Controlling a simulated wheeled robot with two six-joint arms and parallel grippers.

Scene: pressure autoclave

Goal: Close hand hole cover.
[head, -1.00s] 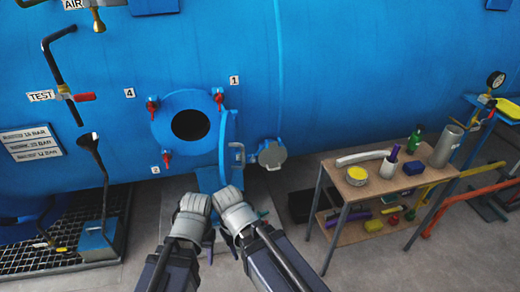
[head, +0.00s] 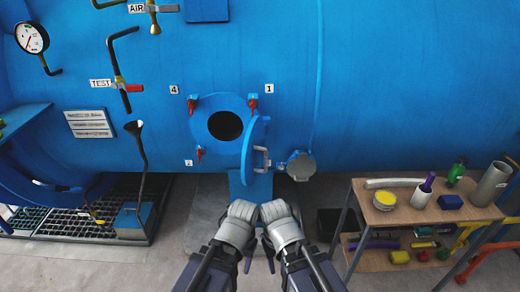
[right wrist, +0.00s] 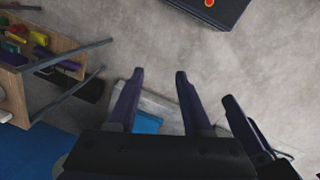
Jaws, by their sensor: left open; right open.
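The hand hole is a dark round opening in a blue ring (head: 207,126) on the vessel wall in the head view. Its blue cover (head: 250,148) stands swung open at the right side of the ring, seen nearly edge-on, with a grey handle (head: 262,160) on its right. Red-handled clamps (head: 252,103) sit around the ring. My left gripper (head: 249,261) hangs low in front of the vessel, below the cover and apart from it. My right gripper is beside it, its fingers (right wrist: 159,73) spread and empty in the right wrist view. Both are open.
A wooden-topped cart (head: 405,212) with bottles and other items stands at the right. A round grey fitting (head: 301,166) projects from the vessel right of the cover. A grated platform (head: 75,222) lies at the left. Floor in front of the vessel shows free room.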

